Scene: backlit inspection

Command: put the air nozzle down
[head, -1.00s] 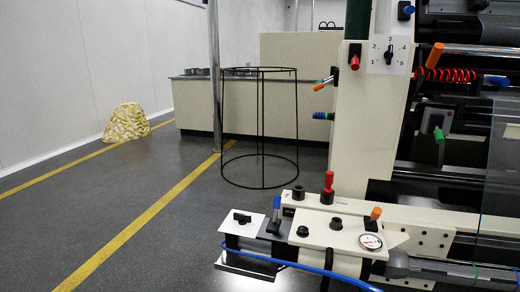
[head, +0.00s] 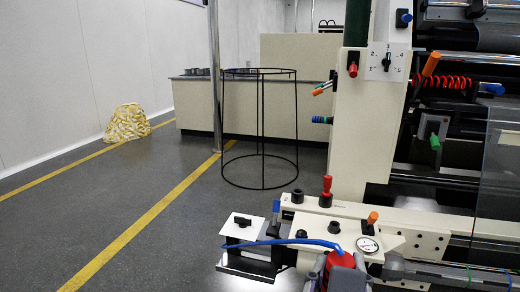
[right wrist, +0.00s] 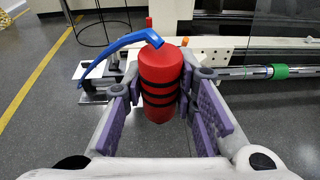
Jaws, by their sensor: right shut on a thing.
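The air nozzle has a red cylindrical body with black bands (right wrist: 160,88) and a curved blue tube (right wrist: 108,58) at its top. My right gripper (right wrist: 161,92) is shut on the red body, with a finger on each side. In the head view the nozzle's red top (head: 341,259) shows at the bottom edge, right of centre, and its blue tube reaches left across the front of the machine's cream bench. My right gripper (head: 340,279) is partly cut off there. The nozzle's lower end is hidden in the head view. My left gripper is not in view.
A clear panel (head: 497,190) stands at the right. A black wire hoop stand (head: 263,130) is behind.

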